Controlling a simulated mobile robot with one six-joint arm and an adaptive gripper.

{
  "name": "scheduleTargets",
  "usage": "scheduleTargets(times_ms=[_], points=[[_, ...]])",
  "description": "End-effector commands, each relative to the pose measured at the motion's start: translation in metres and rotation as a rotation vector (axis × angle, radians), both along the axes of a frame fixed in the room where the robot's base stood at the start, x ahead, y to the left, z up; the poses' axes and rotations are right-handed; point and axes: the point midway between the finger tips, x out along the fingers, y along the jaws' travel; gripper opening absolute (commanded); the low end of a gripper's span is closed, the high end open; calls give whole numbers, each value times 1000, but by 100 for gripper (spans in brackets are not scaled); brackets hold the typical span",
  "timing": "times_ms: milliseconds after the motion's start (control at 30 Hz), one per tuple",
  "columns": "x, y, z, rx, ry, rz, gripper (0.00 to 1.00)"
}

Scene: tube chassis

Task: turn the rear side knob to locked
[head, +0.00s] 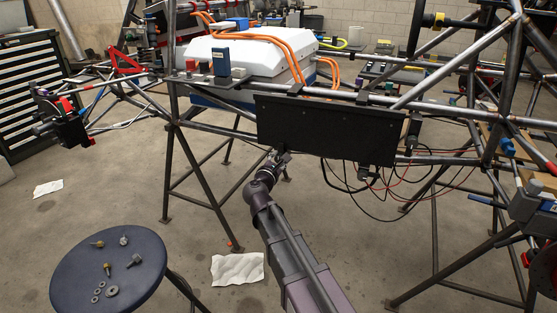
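The tube chassis carries a black flat panel (335,128) on its near side. My arm reaches up from the bottom of the head view. My gripper (282,156) is at the lower left edge of this panel, small and dark. I cannot tell whether its fingers are open or shut, or whether it touches anything. I cannot make out the rear side knob with certainty; no knob shows clearly at the gripper.
A white box (240,55) with orange cables sits on the chassis behind the panel. Loose wires (385,180) hang below the panel's right side. A round dark stool (75,275) with small hardware stands at lower left. Paper (238,270) lies on the floor.

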Motion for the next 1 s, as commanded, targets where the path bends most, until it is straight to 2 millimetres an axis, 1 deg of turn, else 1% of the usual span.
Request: scheduleTargets(times_ms=[33,67,433,567,767,1000], points=[[2,-2,0,-1,0,-6,74],[2,-2,0,0,-1,-6,78],[-1,0,0,2,0,1,78],[-5,1,0,3,0,1,78],[-22,6,0,3,0,3,78],[-56,16,0,2,0,4,78]])
